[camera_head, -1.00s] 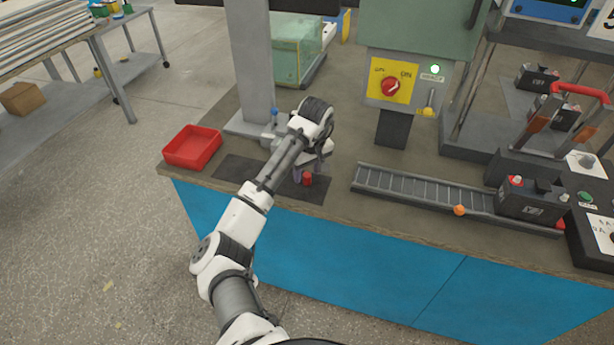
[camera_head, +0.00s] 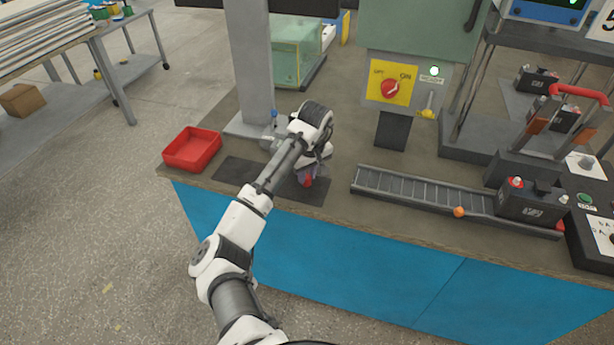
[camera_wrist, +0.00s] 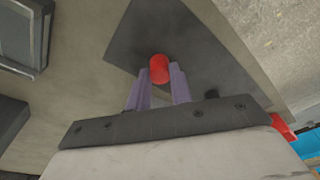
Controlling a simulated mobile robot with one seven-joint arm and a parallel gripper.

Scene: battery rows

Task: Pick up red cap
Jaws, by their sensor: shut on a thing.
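The red cap (camera_wrist: 159,68) is between the two purple fingertips of my gripper (camera_wrist: 162,78) in the wrist view. My gripper is shut on it. In the head view the red cap (camera_head: 306,182) shows at the lower end of my gripper (camera_head: 306,176), over the right part of a dark mat (camera_head: 240,171). The mat also lies under the cap in the wrist view (camera_wrist: 205,45). I cannot tell whether the cap still touches the mat.
A red tray (camera_head: 192,148) stands left of the mat at the table's front left corner. A grey post (camera_head: 252,70) rises behind the mat. A roller conveyor (camera_head: 420,192) with an orange knob and a battery (camera_head: 532,203) are to the right.

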